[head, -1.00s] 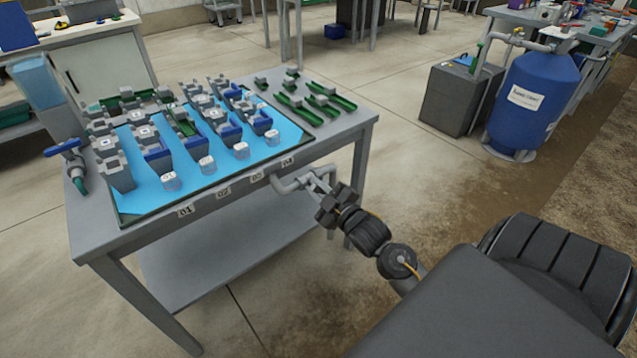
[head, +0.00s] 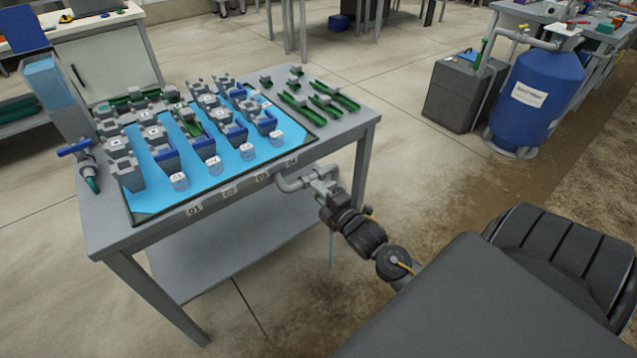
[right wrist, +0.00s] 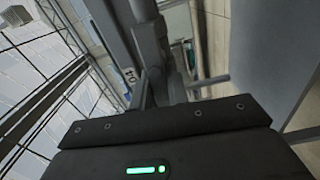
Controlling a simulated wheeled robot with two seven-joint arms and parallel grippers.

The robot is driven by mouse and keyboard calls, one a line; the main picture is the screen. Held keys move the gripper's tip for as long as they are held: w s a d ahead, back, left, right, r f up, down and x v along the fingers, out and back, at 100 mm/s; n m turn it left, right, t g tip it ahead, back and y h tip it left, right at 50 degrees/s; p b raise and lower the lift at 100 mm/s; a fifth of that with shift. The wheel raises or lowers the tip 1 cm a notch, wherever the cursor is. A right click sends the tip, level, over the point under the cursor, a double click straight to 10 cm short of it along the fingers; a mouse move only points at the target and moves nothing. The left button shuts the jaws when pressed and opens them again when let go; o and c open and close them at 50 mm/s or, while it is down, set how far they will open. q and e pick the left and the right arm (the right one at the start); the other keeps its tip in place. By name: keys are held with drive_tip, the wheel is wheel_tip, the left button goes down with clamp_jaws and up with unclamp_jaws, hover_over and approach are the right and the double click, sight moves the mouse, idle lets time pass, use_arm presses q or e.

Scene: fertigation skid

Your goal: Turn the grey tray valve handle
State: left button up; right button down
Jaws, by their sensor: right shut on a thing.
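The grey tray valve sits on a grey pipe (head: 290,184) at the right front of the tray table. In the head view my right gripper (head: 326,189) is at the valve, just below the table edge, and covers most of its handle. In the right wrist view a grey bar (right wrist: 213,81), which looks like part of the handle, sticks out beside the jaws. My right gripper is shut on the handle. A thin blue stream (head: 331,250) falls from below the valve. My left gripper is not in view.
The table (head: 345,112) carries a shallow tray of blue water (head: 150,192) with several grey and blue units in it. A blue-handled valve (head: 75,148) stands at its left end. A blue tank (head: 538,95) stands at the far right. Open floor lies between.

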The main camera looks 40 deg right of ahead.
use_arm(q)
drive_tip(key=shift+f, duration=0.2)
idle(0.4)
use_arm(e)
drive_tip(key=c, duration=1.4)
unclamp_jaws()
drive_tip(key=shift+o, duration=0.2)
drive_tip(key=shift+s, duration=0.1)
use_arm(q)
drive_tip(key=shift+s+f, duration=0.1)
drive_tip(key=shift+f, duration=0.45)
use_arm(e)
drive_tip(key=s, duration=1)
drive_tip(key=shift+s+a, duration=0.15)
drive_tip(key=shift+s, duration=0.15)
